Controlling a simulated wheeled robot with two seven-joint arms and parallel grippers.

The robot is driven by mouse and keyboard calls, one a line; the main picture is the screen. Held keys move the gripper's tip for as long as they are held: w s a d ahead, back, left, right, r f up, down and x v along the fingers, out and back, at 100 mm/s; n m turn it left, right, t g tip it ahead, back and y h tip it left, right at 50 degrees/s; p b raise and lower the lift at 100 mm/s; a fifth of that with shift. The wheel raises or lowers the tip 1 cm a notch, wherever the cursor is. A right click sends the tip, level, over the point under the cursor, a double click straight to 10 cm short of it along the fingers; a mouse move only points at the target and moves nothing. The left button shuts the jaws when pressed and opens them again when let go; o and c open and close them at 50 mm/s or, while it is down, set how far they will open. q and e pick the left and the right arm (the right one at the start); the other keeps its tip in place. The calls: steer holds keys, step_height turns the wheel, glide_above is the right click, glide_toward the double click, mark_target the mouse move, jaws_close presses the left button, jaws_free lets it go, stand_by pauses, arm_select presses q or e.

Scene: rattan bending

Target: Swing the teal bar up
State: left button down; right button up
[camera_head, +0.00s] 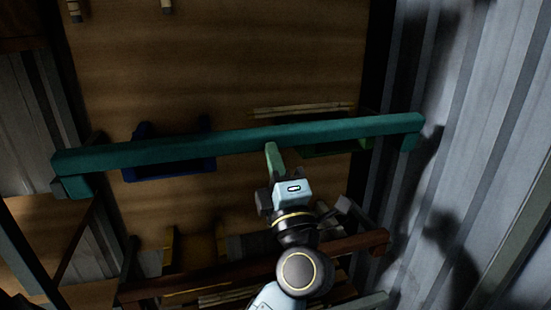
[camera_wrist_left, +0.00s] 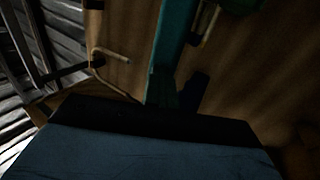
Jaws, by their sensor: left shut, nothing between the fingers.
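The teal bar (camera_head: 210,145) spans the middle of the head view, nearly level and slightly higher at its right end. Short end arms turn down at both of its ends. My left gripper (camera_head: 272,153) is shut with nothing in it. Its fingertips are at the bar's lower edge, a little right of the bar's middle; I cannot tell whether they touch it. In the left wrist view, a teal length that looks like the bar (camera_wrist_left: 175,40) runs up from the dark gripper body. My right gripper is in neither view.
Behind the bar is a brown wooden surface (camera_head: 220,60) with a blue holder (camera_head: 170,171), a green holder (camera_head: 345,150) and thin rods (camera_head: 300,110). A reddish-brown bar (camera_head: 372,243) lies lower, behind my arm. A corrugated metal wall (camera_head: 480,150) closes the right side.

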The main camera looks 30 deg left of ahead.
arm_select(q)
steer(key=shift+w+a, duration=0.1)
steer(key=shift+a, duration=0.05)
steer(key=s+d+f, duration=0.1)
steer(key=s+d, duration=0.5)
steer(key=d, duration=0.1)
steer(key=shift+s+d+f+b, duration=0.15)
steer(key=shift+d+f+b, duration=0.05)
steer(key=shift+f+b, duration=0.2)
stand_by(0.7)
stand_by(0.3)
